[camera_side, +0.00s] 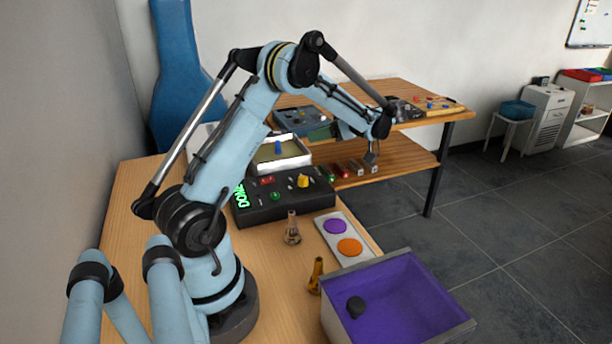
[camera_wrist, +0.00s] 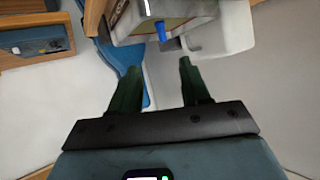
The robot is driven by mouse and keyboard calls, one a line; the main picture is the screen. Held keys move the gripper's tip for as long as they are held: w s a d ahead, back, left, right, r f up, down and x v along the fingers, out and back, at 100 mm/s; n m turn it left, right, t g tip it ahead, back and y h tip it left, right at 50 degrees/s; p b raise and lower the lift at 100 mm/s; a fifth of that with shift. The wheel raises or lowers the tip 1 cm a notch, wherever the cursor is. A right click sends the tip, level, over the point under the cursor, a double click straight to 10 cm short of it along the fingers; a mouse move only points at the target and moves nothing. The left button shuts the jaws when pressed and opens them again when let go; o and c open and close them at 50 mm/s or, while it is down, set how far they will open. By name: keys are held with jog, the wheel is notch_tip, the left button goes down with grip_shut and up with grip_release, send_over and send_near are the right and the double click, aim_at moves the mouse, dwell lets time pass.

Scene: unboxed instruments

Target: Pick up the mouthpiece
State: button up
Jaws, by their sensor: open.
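A small upright gold-brown piece (camera_side: 316,275), which looks like a brass mouthpiece, stands on the wooden table just left of the purple-lined bin. A second small upright piece (camera_side: 291,230), flared at the base with a narrow neck, stands behind it; I cannot tell for sure which is the mouthpiece. Neither piece shows there.
The purple-lined bin (camera_side: 455,325) holds a black lump (camera_side: 355,307). A black control box (camera_side: 285,211) with a lit green "DONE" sign and a plate with purple and orange discs (camera_side: 349,246) lie behind. A white tray (camera_side: 300,160) holds a blue peg (camera_wrist: 160,32).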

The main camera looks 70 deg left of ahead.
aim_at(278, 153)
jog(key=s+a+f, duration=0.2)
jog(key=a, duration=0.1)
jog(key=s+a+f+n+g, duration=0.1)
jog(key=s+a, duration=0.2)
jog(key=s+a+f+n, duration=0.1)
jog(key=s+a+f, duration=0.1)
jog(key=s+a, duration=0.1)
jog(key=shift+s+a+f+g, duration=0.1)
jog(key=shift+a+f+g, duration=0.05)
jog(key=shift+f+g, duration=0.2)
jog(key=shift+c, duration=0.3)
grip_shut()
